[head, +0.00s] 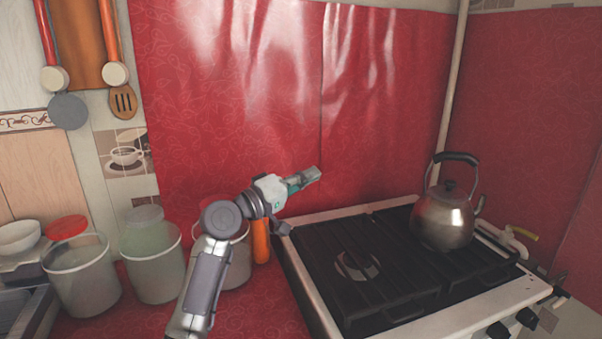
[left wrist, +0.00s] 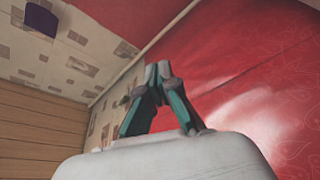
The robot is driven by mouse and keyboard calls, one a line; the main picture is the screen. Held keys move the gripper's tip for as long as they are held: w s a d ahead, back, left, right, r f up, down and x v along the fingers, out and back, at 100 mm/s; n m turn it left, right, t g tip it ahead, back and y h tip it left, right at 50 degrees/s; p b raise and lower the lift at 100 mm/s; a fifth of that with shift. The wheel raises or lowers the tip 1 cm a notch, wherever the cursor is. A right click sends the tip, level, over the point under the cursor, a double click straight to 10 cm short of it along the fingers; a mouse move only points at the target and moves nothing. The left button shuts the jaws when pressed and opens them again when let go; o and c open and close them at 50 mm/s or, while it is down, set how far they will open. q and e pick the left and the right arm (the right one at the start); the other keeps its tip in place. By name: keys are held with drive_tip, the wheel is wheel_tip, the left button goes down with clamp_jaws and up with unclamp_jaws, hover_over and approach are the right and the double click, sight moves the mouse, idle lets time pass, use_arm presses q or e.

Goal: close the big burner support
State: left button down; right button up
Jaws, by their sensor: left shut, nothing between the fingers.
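The big burner support (head: 352,262) is a black grate lying flat on the stove top, over a burner that shows through its bars. Another black grate section lies to its right, with a metal kettle (head: 445,218) standing on it. My left gripper (head: 314,174) is shut and empty. It is raised above the back left corner of the stove, in front of the red wall covering, apart from the grate. Its shut fingers also show in the left wrist view (left wrist: 158,72). My right gripper is not in view.
The white stove (head: 487,312) has dark knobs at its front right. Several buckets (head: 80,275) and an orange object (head: 260,241) stand on the red counter left of it. Utensils (head: 122,100) hang at the upper left. Air above the left grate is clear.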

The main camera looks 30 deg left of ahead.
use_arm(q)
drive_tip(key=s+d+f, duration=0.3)
drive_tip(key=d+f, duration=0.1)
drive_tip(key=f, duration=0.1)
drive_tip(key=shift+s+b, duration=0.3)
drive_tip(key=shift+b, duration=0.1)
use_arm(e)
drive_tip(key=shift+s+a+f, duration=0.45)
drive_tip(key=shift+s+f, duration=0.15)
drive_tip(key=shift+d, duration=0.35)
